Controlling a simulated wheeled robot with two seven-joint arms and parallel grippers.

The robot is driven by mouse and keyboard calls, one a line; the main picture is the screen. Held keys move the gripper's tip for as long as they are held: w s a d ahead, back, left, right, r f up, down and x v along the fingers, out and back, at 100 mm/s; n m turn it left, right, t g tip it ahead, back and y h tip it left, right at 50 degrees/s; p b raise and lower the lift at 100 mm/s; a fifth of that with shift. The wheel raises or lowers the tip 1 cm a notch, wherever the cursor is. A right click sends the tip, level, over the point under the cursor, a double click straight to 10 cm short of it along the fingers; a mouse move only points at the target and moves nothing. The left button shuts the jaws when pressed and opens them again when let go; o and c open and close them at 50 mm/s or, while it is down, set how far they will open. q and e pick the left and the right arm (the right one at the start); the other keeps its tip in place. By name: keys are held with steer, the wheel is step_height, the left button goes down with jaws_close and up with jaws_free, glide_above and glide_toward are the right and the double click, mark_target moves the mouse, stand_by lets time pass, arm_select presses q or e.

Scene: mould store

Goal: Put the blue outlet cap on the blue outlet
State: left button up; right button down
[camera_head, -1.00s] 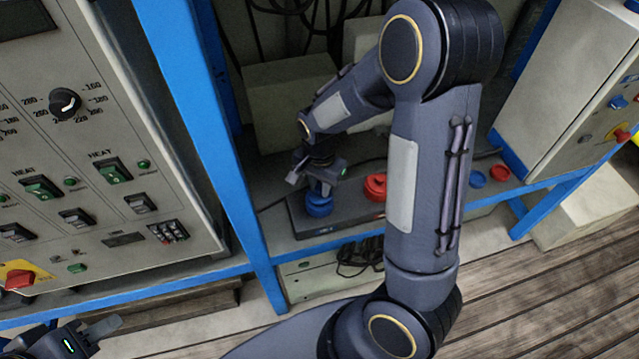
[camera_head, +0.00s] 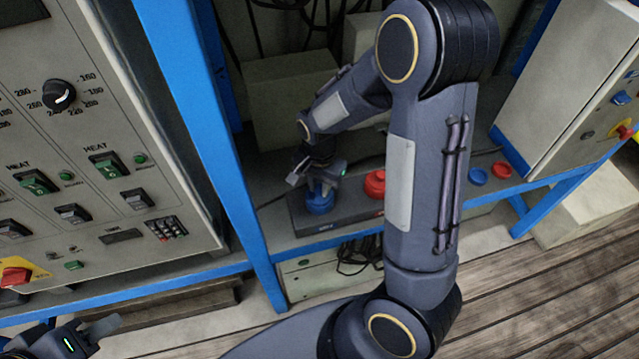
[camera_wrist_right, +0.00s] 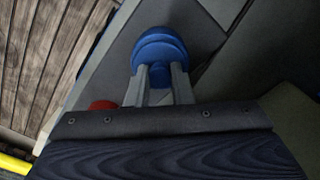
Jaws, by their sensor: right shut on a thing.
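My right gripper (camera_head: 318,177) is shut on the blue outlet cap (camera_head: 321,190), low over the blue outlet (camera_head: 319,206) on the dark base. The cap and outlet look in line with almost no gap; I cannot tell if the cap is fully seated. In the right wrist view, the grey fingers (camera_wrist_right: 160,84) reach the blue cap (camera_wrist_right: 159,72), with wider blue just beyond it. My left gripper (camera_head: 95,330) is at the lower left, partly cut off and far from the outlet; its opening is unclear.
A red outlet (camera_head: 375,184) stands right of the blue one on the dark base (camera_head: 345,215). A blue ring (camera_head: 477,176) and a red ring (camera_head: 502,169) lie further right on the shelf. A blue frame post (camera_head: 215,150) stands left of the base.

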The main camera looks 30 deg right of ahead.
steer(key=shift+f, duration=0.1)
stand_by(0.3)
steer(key=c, duration=1.2)
jaws_free()
steer(key=shift+o, duration=0.5)
steer(key=o, duration=0.3)
steer(key=shift+r+p, duration=3.4)
steer(key=shift+r, duration=0.45)
steer(key=shift+f, duration=0.1)
